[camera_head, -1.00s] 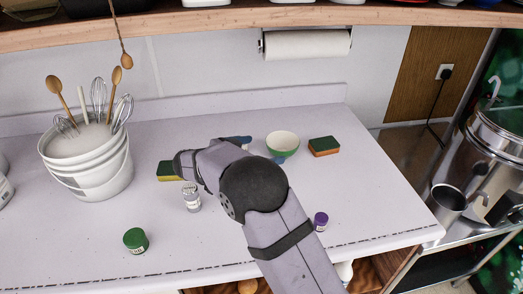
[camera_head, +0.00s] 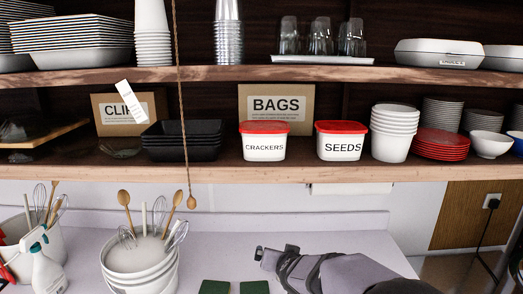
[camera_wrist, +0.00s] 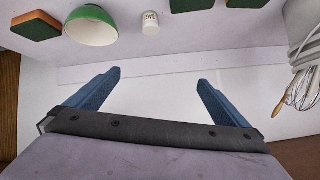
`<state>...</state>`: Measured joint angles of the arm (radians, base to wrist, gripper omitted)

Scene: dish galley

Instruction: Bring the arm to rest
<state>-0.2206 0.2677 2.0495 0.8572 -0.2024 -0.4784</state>
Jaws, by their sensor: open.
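My gripper (camera_head: 264,252) is at the back of the counter, low in the head view, with my arm reaching in from the lower right. In the wrist view its two blue fingers (camera_wrist: 160,76) are spread wide apart with nothing between them. They point over the pale counter towards the objects at the top of that picture. My arm hides part of the counter in the head view.
Wrist view: a green bowl (camera_wrist: 91,27), a white jar (camera_wrist: 150,23) and sponges (camera_wrist: 36,26) stand clear of the fingers; whisks (camera_wrist: 302,88) are at the right. Head view: a white bucket (camera_head: 140,262) and spray bottle (camera_head: 48,270) stand left; a loaded shelf (camera_head: 220,174) overhangs.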

